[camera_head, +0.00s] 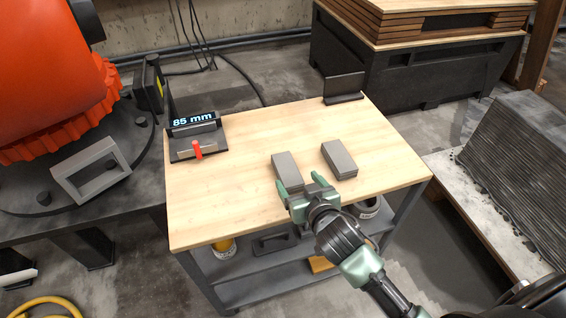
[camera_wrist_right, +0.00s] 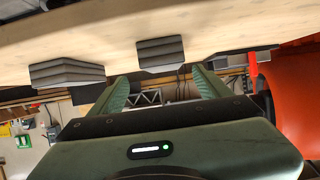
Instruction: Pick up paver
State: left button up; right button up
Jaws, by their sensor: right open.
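Two low stacks of grey pavers lie on the wooden tabletop: the left stack (camera_head: 287,165) and the right stack (camera_head: 341,157). My right gripper (camera_head: 296,177) is open and empty at the near end of the left stack, its green fingers spread to either side. In the right wrist view, which is upside down, the left stack (camera_wrist_right: 161,54) sits ahead between the finger lines, and the right stack (camera_wrist_right: 67,73) lies off to the picture's left. I cannot tell whether the fingers touch the pavers. My left gripper is not in view.
A gauge reading 85 mm (camera_head: 195,130) with a red slider stands at the table's (camera_head: 220,205) back left. A dark bracket (camera_head: 344,90) stands at the back edge. An orange machine (camera_head: 50,75) is at left; a layered grey block (camera_head: 525,150) is at right.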

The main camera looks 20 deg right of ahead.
aim_at(287, 168)
jog(key=shift+w, duration=0.35)
jog(key=shift+w+f, duration=0.1)
jog(key=shift+w, duration=0.25)
jog(key=shift+x, duration=0.75)
jog(key=shift+w+a+f, duration=0.1)
jog(key=shift+w+a, duration=0.1)
jog(key=shift+w, duration=0.2)
jog(key=x, duration=0.3)
jog(key=shift+w+a+p, duration=0.2)
jog(key=shift+w+p, duration=0.1)
jog(key=shift+p, duration=0.1)
jog(key=shift+w+f, duration=0.25)
jog(key=shift+w, duration=0.05)
jog(key=c, duration=1.5)
grip_shut()
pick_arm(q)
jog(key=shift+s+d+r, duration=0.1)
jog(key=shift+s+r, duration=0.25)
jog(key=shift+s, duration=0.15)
pick_arm(e)
jog(key=shift+r, duration=0.15)
